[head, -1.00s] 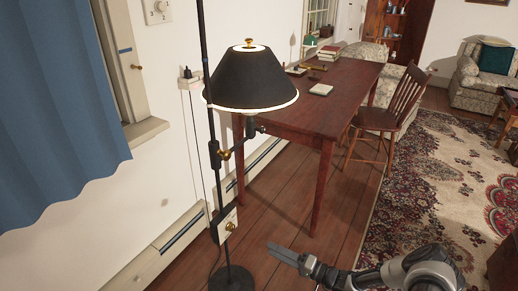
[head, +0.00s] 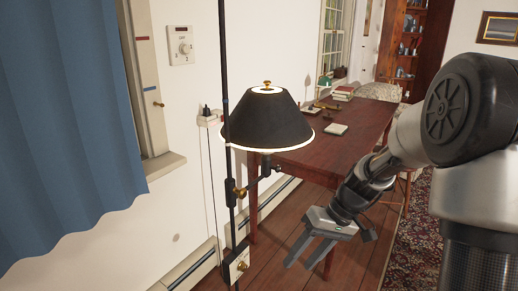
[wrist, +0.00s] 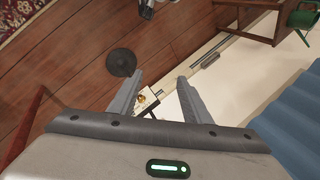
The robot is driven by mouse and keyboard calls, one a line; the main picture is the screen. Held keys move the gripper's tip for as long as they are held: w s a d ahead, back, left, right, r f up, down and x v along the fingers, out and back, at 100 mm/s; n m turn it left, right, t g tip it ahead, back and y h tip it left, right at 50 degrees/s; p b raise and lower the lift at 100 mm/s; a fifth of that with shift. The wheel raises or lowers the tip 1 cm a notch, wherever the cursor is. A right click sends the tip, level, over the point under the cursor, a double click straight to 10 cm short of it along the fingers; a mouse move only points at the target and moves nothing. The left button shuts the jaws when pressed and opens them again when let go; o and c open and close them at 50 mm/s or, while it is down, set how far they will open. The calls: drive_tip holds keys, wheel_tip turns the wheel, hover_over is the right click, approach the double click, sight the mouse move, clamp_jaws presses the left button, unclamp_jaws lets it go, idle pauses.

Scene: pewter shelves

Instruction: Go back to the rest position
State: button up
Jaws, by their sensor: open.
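My gripper (head: 307,250) is at the lower middle of the head view, fingers apart and pointing down. It is empty. In the wrist view my gripper (wrist: 158,92) shows both fingers spread, with nothing held between them. A black-shaded floor lamp (head: 266,122) stands left of my gripper, its shade lit. In the wrist view the lamp's round dark base (wrist: 121,62) rests on the wooden floor, and a pale switch box with a brass knob (wrist: 143,97) shows near the left finger.
A dark red wooden table (head: 338,155) stands behind my arm, with books (head: 344,92) on it. A blue curtain (head: 62,130) hangs at the left. A patterned rug (head: 413,225) lies at the right. A green watering can (wrist: 303,18) shows at the wrist view's upper right.

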drive_tip(key=s+d+r+m+t+h, duration=0.35)
drive_tip(key=s+r+t+h, duration=0.25)
drive_tip(key=s+r, duration=1.1)
wheel_tip(320, 180, up, 28)
drive_tip(key=p, duration=2.7)
drive_tip(key=shift+w+p, duration=0.25)
drive_tip(key=shift+p, duration=0.15)
drive_tip(key=shift+f, duration=0.1)
